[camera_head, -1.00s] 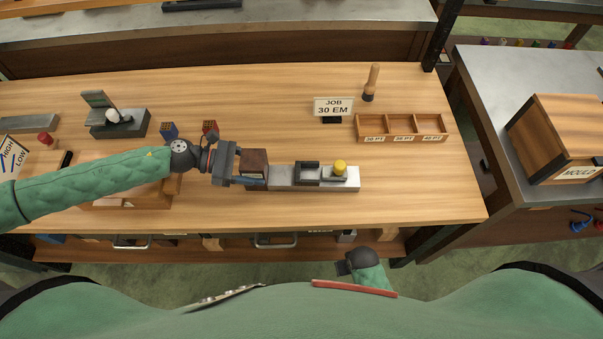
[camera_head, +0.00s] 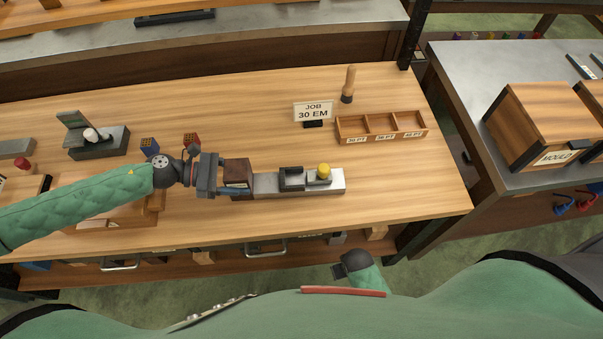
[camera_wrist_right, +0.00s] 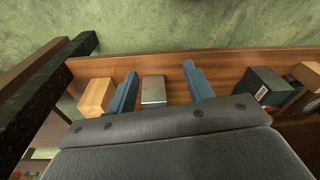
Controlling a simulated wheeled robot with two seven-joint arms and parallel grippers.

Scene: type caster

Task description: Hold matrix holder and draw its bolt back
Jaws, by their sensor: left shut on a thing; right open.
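The matrix holder appears to be the low grey metal bar with a brown block (camera_head: 237,173) at its left end, lying on the bench. A dark slide (camera_head: 291,177) and a yellow knob (camera_head: 323,171), apparently the bolt's, sit on the metal part (camera_head: 335,184). My left gripper (camera_head: 232,190) is shut on the brown block end from the left; its fingers partly hide that end. My right gripper (camera_head: 345,268) is low in front of the bench, away from the holder. In the right wrist view its two blue fingers are apart (camera_wrist_right: 160,72), with nothing held between them.
The bench's front edge and lower shelf (camera_wrist_right: 225,60) lie near my right gripper.

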